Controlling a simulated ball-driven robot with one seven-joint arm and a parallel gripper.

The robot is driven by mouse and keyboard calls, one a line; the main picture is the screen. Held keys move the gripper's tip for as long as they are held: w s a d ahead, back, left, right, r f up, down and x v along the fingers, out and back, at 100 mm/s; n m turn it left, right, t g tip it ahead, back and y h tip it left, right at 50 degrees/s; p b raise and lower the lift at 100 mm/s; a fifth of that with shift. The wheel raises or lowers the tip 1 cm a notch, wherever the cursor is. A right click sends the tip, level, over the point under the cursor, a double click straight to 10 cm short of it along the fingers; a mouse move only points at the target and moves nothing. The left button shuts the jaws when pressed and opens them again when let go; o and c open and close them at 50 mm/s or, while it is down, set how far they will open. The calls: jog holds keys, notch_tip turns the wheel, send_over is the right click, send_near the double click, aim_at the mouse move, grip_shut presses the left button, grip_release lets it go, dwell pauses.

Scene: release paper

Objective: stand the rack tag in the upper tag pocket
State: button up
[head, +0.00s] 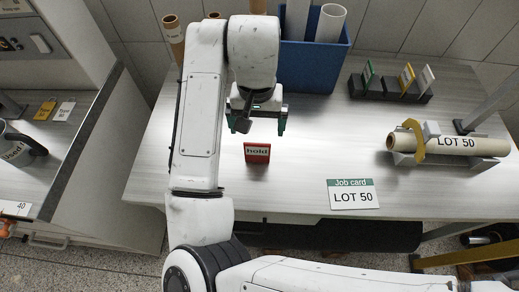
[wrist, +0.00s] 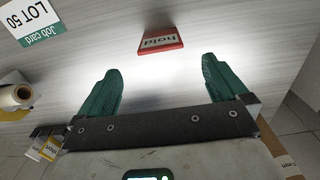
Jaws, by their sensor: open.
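A red tag marked "hold" (head: 257,158) is on the grey table near its middle. It also shows in the wrist view (wrist: 161,46), just beyond the gap between my fingers. I cannot tell whether it lies flat or leans. My gripper (head: 260,122) is open and empty, above the table and a little behind the tag in the head view. Its green fingers spread wide in the wrist view (wrist: 163,72) and are apart from the tag. A black tag rack (head: 391,90) at the back right holds green, yellow and white tags upright. I cannot make out an upper tag pocket.
A paper roll marked LOT 50 (head: 455,144) lies in a cradle at right, with a yellow clamp (head: 413,139). A LOT 50 job card (head: 353,195) is near the front edge. A blue bin (head: 312,66) with rolls stands behind. The table's front left is clear.

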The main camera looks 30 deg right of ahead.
aim_at(257, 144)
jog(key=shift+a+f+p, duration=0.1)
jog(key=shift+f+p, duration=0.75)
jog(key=shift+f, duration=3.15)
jog(key=shift+c, duration=0.3)
jog(key=c, duration=1.1)
jog(key=shift+o, duration=0.2)
jog(key=shift+r+b, duration=0.3)
jog(key=shift+r, duration=0.25)
jog(key=s+d+r, duration=0.4)
jog(key=s+r, duration=0.8)
jog(key=s, duration=0.1)
jog(key=shift+s+b, duration=0.3)
jog(key=shift+s, duration=0.1)
